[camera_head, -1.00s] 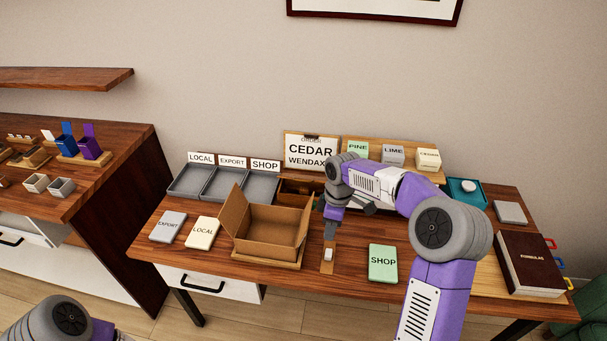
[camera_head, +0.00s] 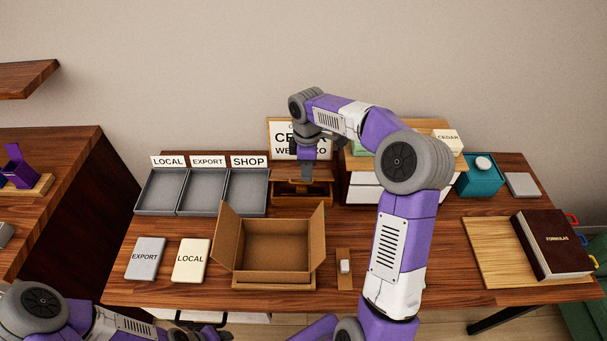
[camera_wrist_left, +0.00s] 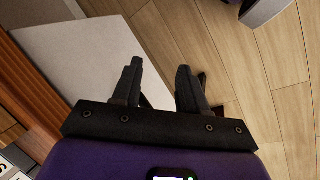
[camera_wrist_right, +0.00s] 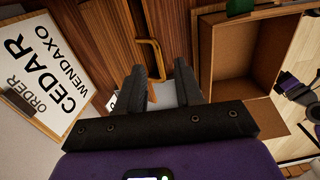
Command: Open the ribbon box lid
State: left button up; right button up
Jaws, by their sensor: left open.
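A brown wooden box (camera_head: 318,199), which I take to be the ribbon box, stands behind the open cardboard box, partly hidden by my right gripper. In the right wrist view a brass-coloured bar handle (camera_wrist_right: 158,58) shows on dark wood, just beyond the fingertips. I cannot tell whether this handle is on the lid. My right gripper (camera_wrist_right: 160,78) is open and empty, pointing down above the wooden box (camera_head: 309,178) in the head view. My left gripper (camera_wrist_left: 157,68) is open and empty, low by the table's front, over a white surface and the floor.
The open cardboard box (camera_head: 277,244) stands in front. Grey trays (camera_head: 161,191) marked LOCAL, EXPORT and SHOP are at the left. An order sign (camera_wrist_right: 55,68) reading CEDAR stands behind. A small white item (camera_head: 345,266) lies right of the cardboard box. EXPORT (camera_head: 146,258) and LOCAL (camera_head: 191,260) cards lie left.

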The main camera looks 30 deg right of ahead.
notch_tip(320, 180, down, 4)
jog(key=shift+f+b, duration=0.2)
jog(key=shift+b, duration=0.25)
grip_shut()
